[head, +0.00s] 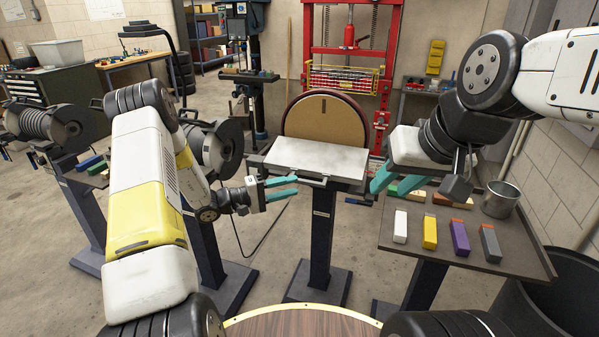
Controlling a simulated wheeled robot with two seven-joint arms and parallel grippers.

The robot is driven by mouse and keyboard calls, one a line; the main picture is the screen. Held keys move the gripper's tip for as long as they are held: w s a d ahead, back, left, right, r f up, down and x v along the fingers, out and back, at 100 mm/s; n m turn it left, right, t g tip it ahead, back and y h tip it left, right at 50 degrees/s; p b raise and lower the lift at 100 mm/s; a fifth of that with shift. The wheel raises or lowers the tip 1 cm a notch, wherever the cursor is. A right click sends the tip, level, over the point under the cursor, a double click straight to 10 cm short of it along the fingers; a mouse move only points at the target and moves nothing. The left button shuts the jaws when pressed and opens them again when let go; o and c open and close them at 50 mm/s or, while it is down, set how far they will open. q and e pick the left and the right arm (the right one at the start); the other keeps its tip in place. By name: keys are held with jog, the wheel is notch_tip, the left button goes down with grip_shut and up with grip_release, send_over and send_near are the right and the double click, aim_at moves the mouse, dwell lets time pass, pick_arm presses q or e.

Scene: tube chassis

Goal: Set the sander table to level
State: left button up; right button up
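The disc sander stands ahead in the head view, with a brown round disc (325,119) upright behind its pale flat table (312,157) on a dark pedestal. The table's front edge runs lower toward the right in the picture; I cannot tell its exact tilt. My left gripper (296,187) is open and empty, its teal fingers pointing right, just in front of the table's left front edge. My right gripper (391,188) is open, its teal fingers pointing down and left, just right of the table. I see nothing between its fingers. Neither gripper visibly holds the table.
A side stand (470,258) at right holds several coloured bars and a metal cup (501,199). A dark bin (560,295) is at the lower right. Bench grinders on pedestals stand at left. A red press (350,50) is behind. A round wooden top (303,325) is at the bottom.

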aim_at(307, 182)
pick_arm(q)
jog(key=shift+n+t, duration=0.4)
jog(key=shift+t, duration=0.4)
jog(key=w+d, duration=0.2)
jog(key=w+d+f, duration=0.1)
jog(key=w+d, duration=0.2)
jog(key=shift+d+f, duration=0.2)
jog(key=shift+d, duration=0.1)
grip_shut()
dwell(0.7)
